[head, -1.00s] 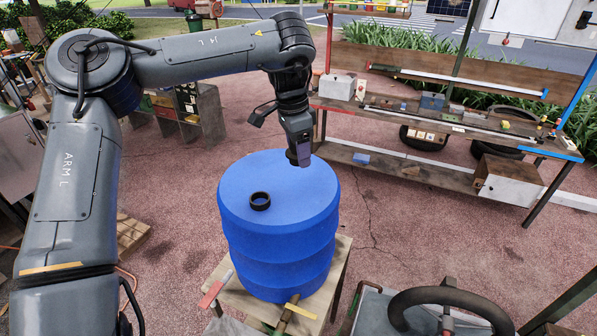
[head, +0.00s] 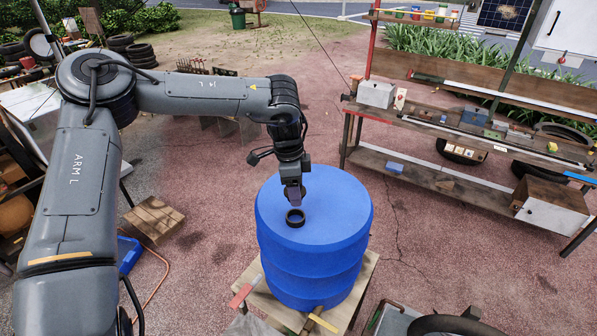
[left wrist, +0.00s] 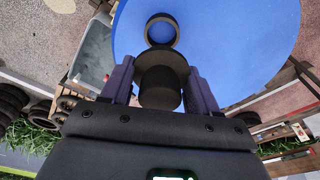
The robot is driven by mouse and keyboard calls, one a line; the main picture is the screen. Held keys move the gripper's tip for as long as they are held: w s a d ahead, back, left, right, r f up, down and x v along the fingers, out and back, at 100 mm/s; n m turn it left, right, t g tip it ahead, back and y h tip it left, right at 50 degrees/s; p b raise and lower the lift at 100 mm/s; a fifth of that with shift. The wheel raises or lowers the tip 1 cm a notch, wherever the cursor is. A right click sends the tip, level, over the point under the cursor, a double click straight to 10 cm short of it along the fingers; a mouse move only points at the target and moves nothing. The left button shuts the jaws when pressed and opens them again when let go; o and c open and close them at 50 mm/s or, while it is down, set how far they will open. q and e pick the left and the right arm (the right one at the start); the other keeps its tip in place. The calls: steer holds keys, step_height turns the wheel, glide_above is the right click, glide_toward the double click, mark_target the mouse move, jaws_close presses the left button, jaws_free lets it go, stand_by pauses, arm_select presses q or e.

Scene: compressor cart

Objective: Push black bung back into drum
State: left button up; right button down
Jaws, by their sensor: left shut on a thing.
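The blue drum (head: 318,235) stands upright; its top also fills the upper middle of the left wrist view (left wrist: 230,40). A black ring-shaped collar (head: 295,218) rises from the drum top, and in the left wrist view (left wrist: 161,18) it is open in the middle. My left gripper (head: 294,194) points down just behind the collar. In the left wrist view, its two fingers are shut on the black bung (left wrist: 160,82), which looks apart from the collar. The bung's lower end and its height above the drum are hard to judge. My right gripper is not in view.
The drum stands on a wooden stand (head: 362,280) with a yellow-handled tool (head: 322,322) at its front. A workbench with shelves (head: 450,130) is at the right. A wooden pallet (head: 153,218) lies left. Paved floor is free between them.

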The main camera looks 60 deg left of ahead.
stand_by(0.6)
arm_select(q)
steer(key=shift+f+b, duration=2.35)
steer(key=shift+f, duration=0.5)
steer(key=shift+f+b, duration=0.15)
steer(key=shift+b, duration=0.2)
steer(key=shift+f+b, duration=0.6)
steer(key=shift+f, duration=0.15)
steer(key=o, duration=1.2)
steer(key=shift+r, duration=0.1)
steer(key=shift+c, duration=0.2)
